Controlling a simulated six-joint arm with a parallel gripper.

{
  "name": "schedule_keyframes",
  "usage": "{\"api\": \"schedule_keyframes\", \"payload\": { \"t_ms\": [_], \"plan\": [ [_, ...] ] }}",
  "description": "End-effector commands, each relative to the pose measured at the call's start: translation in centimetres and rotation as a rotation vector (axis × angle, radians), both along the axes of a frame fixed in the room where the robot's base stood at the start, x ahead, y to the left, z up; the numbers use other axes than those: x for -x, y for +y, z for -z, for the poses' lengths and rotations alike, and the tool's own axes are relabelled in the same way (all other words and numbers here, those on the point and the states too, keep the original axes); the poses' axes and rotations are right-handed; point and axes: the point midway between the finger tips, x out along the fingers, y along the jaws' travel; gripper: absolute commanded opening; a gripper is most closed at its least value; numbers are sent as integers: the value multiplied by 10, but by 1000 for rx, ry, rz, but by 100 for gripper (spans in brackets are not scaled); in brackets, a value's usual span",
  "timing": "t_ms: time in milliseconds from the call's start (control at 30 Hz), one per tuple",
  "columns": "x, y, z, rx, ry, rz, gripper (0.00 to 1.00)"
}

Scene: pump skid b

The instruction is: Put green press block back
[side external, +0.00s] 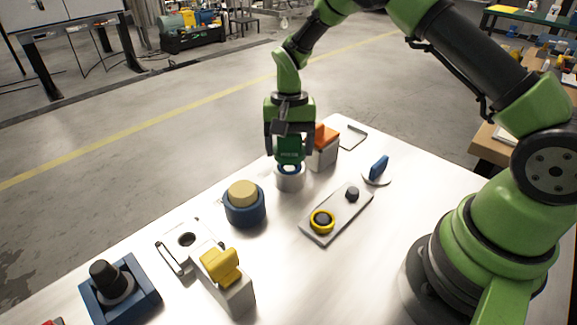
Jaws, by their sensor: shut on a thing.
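The green press block (289,147) is a dark green piece with light lettering on its face. My gripper (289,155) points down and is shut on it, with a dark finger on each side. The block is upright, directly above or partly in a round white holder (290,183) with a blue ring at its top. I cannot tell whether its lower end touches the holder.
An orange-topped grey block (323,150) stands close at the right of my gripper. A blue cup with a tan top (244,205), a grey plate with a yellow ring (322,222), a blue-handled disc (378,171) and a yellow-topped block (221,266) stand around the table.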

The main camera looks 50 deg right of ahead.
Motion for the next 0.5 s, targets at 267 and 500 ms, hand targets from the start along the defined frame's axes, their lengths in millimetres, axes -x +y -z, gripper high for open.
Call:
{"api": "schedule_keyframes", "payload": {
  "t_ms": [267,500],
  "plan": [
    [13,33,-5,-1,0,-121,52],
    [73,114,-19,0,0,-498,52]
  ]
}}
